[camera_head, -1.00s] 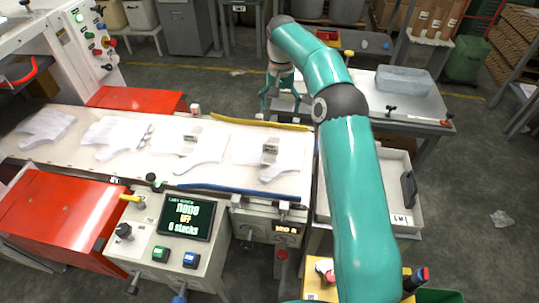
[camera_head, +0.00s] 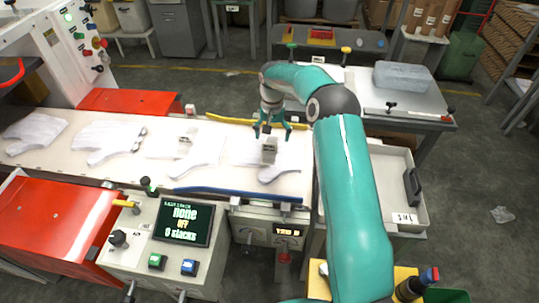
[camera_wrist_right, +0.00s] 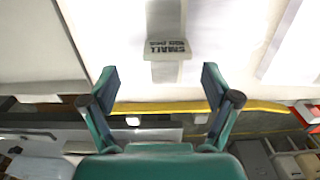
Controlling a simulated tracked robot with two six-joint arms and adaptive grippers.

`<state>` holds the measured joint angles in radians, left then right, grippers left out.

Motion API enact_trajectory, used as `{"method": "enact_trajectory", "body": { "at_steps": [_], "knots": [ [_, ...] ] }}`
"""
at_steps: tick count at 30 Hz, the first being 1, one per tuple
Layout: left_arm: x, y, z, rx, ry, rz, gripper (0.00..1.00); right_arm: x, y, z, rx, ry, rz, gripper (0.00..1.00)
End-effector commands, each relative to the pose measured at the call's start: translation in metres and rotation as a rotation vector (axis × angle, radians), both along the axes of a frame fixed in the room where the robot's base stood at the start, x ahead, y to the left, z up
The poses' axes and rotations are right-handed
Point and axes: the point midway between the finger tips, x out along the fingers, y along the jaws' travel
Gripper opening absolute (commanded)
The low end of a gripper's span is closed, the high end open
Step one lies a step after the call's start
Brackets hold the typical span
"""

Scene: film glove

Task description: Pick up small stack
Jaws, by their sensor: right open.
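White glove stacks lie in a row on the pale conveyor belt. The rightmost stack (camera_head: 245,152) has a grey paper band (camera_head: 269,150) standing up around it. In the right wrist view the band (camera_wrist_right: 165,42) reads SMALL, upside down, on the white stack. My right gripper (camera_head: 273,131) reaches in from the far side and hangs over this stack, near the band. Whether the tips touch anything is unclear. My left gripper is out of view.
More stacks (camera_head: 190,146) lie to the left on the belt. A yellow rail (camera_head: 240,121) edges the far side and a blue rail (camera_head: 222,189) the near side. A control box with a screen (camera_head: 184,222) stands in front. A white tray (camera_head: 400,213) is at right.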

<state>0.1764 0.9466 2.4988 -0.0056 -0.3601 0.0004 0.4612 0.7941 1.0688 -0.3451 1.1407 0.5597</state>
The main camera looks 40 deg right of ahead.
Motion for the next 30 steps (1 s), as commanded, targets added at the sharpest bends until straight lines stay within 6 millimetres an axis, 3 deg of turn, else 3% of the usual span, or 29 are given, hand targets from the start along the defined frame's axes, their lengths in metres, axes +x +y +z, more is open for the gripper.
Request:
{"method": "enact_trajectory", "body": {
  "at_steps": [5,15,23,30],
  "knots": [
    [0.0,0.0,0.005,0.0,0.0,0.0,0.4,0.0,0.003,-0.01,0.002,0.003,0.0,0.88],
    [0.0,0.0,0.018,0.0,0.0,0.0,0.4,0.001,0.01,-0.052,0.001,0.002,-0.001,0.88],
    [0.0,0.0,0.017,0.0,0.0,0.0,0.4,0.001,0.01,-0.055,0.0,0.0,-0.001,0.88],
    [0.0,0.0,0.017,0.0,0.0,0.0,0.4,0.001,0.01,-0.055,0.0,0.0,-0.001,0.47]
  ]
}}
